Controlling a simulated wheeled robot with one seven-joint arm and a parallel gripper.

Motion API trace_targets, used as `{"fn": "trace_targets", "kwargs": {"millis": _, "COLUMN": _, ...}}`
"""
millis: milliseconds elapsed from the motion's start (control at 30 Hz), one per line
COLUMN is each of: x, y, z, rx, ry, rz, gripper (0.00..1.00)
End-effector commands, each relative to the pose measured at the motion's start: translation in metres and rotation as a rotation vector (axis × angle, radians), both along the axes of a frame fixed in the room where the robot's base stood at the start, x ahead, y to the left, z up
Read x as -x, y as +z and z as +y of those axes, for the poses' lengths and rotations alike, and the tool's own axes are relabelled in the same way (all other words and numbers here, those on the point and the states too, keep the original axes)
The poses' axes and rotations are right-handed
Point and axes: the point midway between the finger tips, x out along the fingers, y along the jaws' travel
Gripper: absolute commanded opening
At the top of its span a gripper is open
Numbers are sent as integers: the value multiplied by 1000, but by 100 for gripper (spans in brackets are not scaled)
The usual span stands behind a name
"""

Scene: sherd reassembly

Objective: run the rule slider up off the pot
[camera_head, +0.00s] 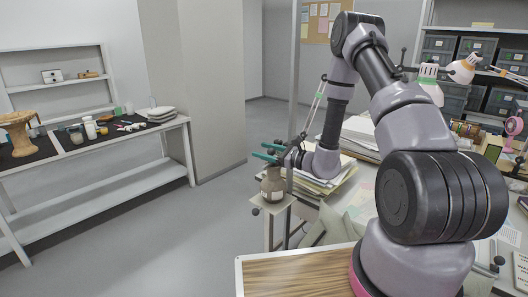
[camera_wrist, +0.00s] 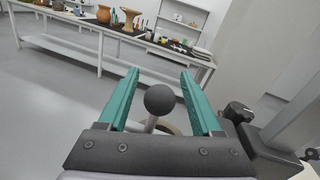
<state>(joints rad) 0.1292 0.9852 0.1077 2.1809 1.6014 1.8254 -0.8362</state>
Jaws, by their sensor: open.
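In the wrist view my gripper (camera_wrist: 158,90) is open, with a dark ball knob (camera_wrist: 160,99) on a pale stem between the fingers, apparently touching neither. A curved rim, probably the pot's, shows partly behind the stem. A dark block with a black screw knob (camera_wrist: 238,112), perhaps the slider, is right of the fingers. The slider's contact with the pot is hidden.
Papers (camera_head: 325,180) are stacked on the desk just behind my gripper. A wood-grained board (camera_head: 295,272) lies in front. A shelf table (camera_head: 95,145) with pots and tools stands at far left, across open floor (camera_head: 165,235).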

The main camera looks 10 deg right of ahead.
Motion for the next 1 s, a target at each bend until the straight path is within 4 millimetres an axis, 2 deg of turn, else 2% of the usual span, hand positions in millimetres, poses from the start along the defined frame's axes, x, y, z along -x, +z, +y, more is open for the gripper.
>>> {"fn": "trace_targets", "kwargs": {"millis": 233, "x": -1, "y": 0, "z": 1, "rx": 0, "ry": 0, "rz": 0, "gripper": 66}}
{"fn": "trace_targets", "kwargs": {"millis": 267, "x": 0, "y": 0, "z": 1, "rx": 0, "ry": 0, "rz": 0, "gripper": 58}}
{"fn": "trace_targets", "kwargs": {"millis": 400, "x": 0, "y": 0, "z": 1, "rx": 0, "ry": 0, "rz": 0, "gripper": 5}}
{"fn": "trace_targets", "kwargs": {"millis": 433, "x": 0, "y": 0, "z": 1, "rx": 0, "ry": 0, "rz": 0, "gripper": 0}}
{"fn": "trace_targets", "kwargs": {"millis": 1000, "x": 0, "y": 0, "z": 0, "rx": 0, "ry": 0, "rz": 0, "gripper": 0}}
